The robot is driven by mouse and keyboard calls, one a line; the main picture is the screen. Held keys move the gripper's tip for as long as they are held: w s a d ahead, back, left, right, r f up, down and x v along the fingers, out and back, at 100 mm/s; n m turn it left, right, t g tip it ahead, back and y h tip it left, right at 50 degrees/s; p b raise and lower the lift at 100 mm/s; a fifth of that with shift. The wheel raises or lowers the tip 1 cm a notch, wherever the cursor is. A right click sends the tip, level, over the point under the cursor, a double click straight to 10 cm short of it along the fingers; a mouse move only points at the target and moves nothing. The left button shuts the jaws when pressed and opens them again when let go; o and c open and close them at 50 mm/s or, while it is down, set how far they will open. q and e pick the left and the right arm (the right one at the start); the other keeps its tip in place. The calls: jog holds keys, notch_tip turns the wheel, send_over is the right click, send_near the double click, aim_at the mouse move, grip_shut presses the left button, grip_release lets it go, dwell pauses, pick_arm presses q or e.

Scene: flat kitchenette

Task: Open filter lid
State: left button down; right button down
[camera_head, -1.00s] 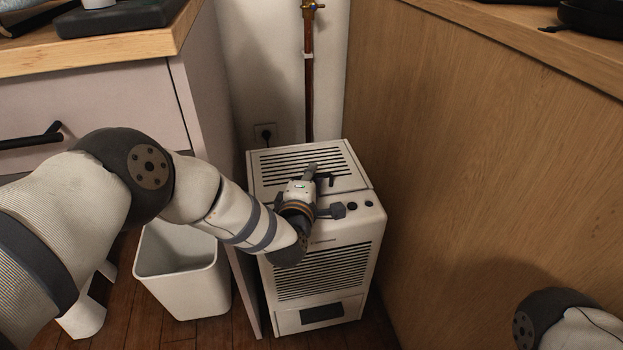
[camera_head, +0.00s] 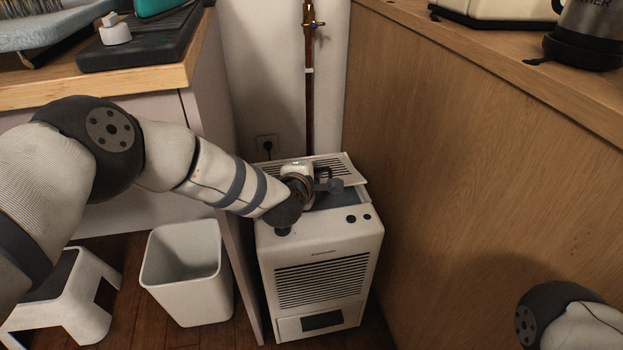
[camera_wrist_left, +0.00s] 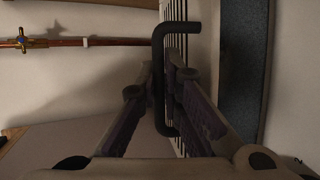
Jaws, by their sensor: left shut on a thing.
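The white appliance (camera_head: 325,262) stands on the floor between the cabinet and the wooden panel. Its slatted filter lid (camera_head: 349,172) is tilted up at the front, with a grey opening (camera_head: 352,197) below it. My left gripper (camera_head: 326,182) is at the lid, shut on the black lid handle. In the left wrist view the bent handle (camera_wrist_left: 158,82) passes between the fingers of the gripper (camera_wrist_left: 163,88), and the slatted lid (camera_wrist_left: 178,14) is seen nearly edge-on behind it. My left forearm and wrist hide part of the appliance's top. My right gripper is out of view.
A white bin (camera_head: 188,275) and a white step stool (camera_head: 75,300) stand left of the appliance. The wooden panel (camera_head: 450,170) is close on the right.

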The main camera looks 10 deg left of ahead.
pick_arm(q)
jog(key=r, duration=0.1)
jog(key=w, duration=0.1)
jog(key=r, duration=0.1)
jog(key=shift+w+a+r, duration=0.25)
jog(key=shift+w+r, duration=0.05)
jog(key=shift+w+a+r, duration=0.2)
jog(key=shift+w+r, duration=0.25)
jog(key=shift+r, duration=0.05)
jog(key=shift+w+a+r, duration=0.15)
jog(key=shift+w+r, duration=0.25)
jog(key=shift+r, duration=0.05)
jog(key=c, duration=2)
grip_release()
jog(key=v, duration=1.2)
